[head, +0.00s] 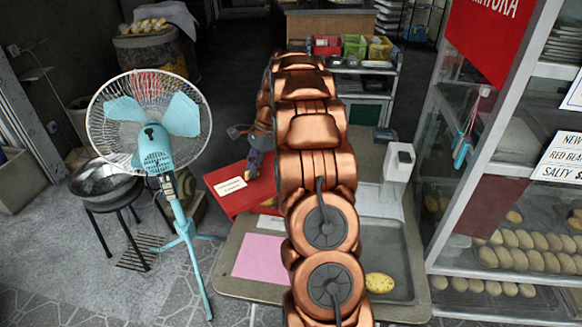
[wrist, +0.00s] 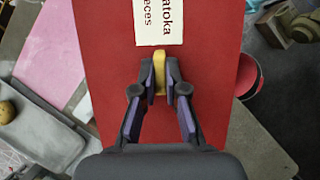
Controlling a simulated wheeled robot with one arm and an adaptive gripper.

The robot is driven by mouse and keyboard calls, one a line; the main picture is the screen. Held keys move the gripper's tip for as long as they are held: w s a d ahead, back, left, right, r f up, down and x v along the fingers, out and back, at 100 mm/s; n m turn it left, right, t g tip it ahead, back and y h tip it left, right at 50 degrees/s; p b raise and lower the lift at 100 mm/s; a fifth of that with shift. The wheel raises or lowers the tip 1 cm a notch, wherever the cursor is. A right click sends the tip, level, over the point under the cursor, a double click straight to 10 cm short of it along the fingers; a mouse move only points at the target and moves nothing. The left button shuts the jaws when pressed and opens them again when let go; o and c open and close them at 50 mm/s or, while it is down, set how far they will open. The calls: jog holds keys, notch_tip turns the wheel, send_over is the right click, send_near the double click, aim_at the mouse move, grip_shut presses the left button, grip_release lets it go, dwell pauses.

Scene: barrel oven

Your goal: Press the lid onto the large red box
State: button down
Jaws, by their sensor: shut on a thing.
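A flat red lid (wrist: 110,70) with a white printed label (wrist: 158,20) fills the middle of the wrist view. My gripper (wrist: 160,84) is shut on the yellow knob (wrist: 160,72) that stands on the lid. In the head view the red lid (head: 228,200) shows left of my arm, above the table's left part, and my gripper (head: 254,165) is partly seen over it. My arm hides the lid's right part. The large red box cannot be told apart from the lid, so I cannot tell whether the lid touches or sits on it.
A pink sheet (head: 258,256) and a grey tray (head: 388,250) with a yellow oval item (head: 379,283) lie on the table. A white dispenser (head: 399,162) stands right of my arm. A blue fan (head: 152,140) stands left, and a glass display case (head: 505,200) stands right.

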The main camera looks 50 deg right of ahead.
jog(key=s+d+m+t, duration=0.1)
jog(key=s+d+m, duration=0.1)
jog(key=d+m, duration=0.1)
jog(key=s+d+m+t+h+b, duration=0.1)
jog(key=d+m, duration=0.2)
jog(key=d, duration=0.1)
jog(key=s+d+m, duration=0.2)
jog(key=d+m, duration=0.1)
jog(key=shift+s+d+f+t+h, duration=0.15)
jog(key=shift+s+d+t+h, duration=0.05)
jog(key=shift+s+t+h, duration=0.2)
jog(key=shift+f+b, duration=1.95)
jog(key=shift+f, duration=1.5)
jog(key=shift+w+r+p, duration=0.1)
jog(key=shift+p, duration=0.85)
jog(key=shift+f+p, duration=0.55)
jog(key=shift+f, duration=0.4)
jog(key=c, duration=0.6)
grip_release()
